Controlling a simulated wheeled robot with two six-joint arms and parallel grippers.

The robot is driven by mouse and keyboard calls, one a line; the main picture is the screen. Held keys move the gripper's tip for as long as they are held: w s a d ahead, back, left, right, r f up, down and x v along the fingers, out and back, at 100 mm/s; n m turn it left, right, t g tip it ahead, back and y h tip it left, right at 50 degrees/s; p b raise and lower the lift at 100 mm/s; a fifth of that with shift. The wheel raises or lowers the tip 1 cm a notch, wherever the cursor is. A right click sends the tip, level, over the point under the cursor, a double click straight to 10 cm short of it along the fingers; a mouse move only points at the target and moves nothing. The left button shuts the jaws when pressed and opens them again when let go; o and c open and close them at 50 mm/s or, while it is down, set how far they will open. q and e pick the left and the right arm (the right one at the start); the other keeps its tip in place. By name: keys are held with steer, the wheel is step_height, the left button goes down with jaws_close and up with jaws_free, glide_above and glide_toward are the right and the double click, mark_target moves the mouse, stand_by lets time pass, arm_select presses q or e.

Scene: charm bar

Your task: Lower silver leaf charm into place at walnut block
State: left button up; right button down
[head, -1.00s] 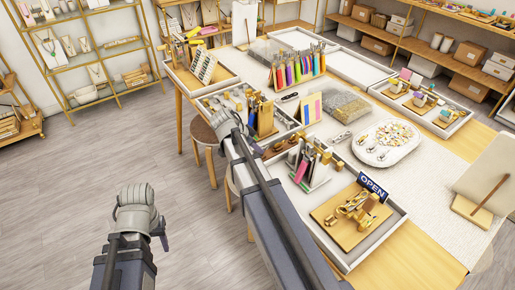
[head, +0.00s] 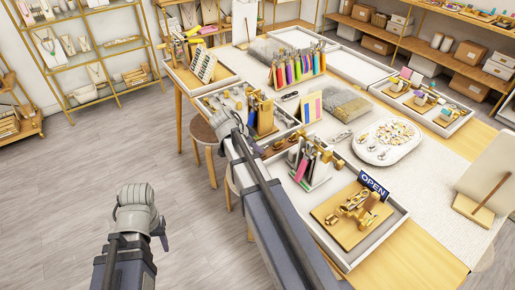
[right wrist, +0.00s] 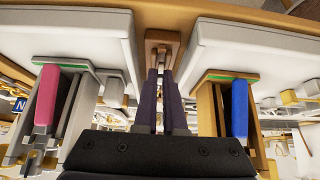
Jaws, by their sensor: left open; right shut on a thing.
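My right gripper (head: 256,151) is over the gap between the middle tray and the front tray on the table in the head view. In the right wrist view its dark fingers (right wrist: 167,102) are close together, with their tips at a brown walnut block (right wrist: 163,42). I cannot make out the silver leaf charm between the fingers; it is too small or hidden. I cannot tell whether the charm touches the block. The block also shows in the head view as a dark brown piece (head: 281,145) beside the gripper. My left gripper (head: 161,238) is open and empty, over the floor left of the table.
A pink-and-black tool holder (head: 309,167) stands close to the right gripper, and an upright wooden rack (head: 264,116) stands behind it. An oval white tray of charms (head: 387,141) lies to the right. An OPEN sign (head: 374,186) stands in the front tray.

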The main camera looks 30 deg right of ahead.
steer(key=shift+f+b, duration=0.3)
steer(key=shift+f, duration=0.05)
stand_by(0.7)
stand_by(0.3)
steer(key=c, duration=0.9)
jaws_free()
steer(key=shift+a+r, duration=0.1)
steer(key=shift+r, duration=0.05)
steer(key=shift+p+v, duration=2.5)
steer(key=shift+v, duration=0.35)
steer(key=p+v, duration=0.6)
steer(key=v, duration=0.1)
steer(key=shift+a+r, duration=0.25)
steer(key=shift+r, duration=0.05)
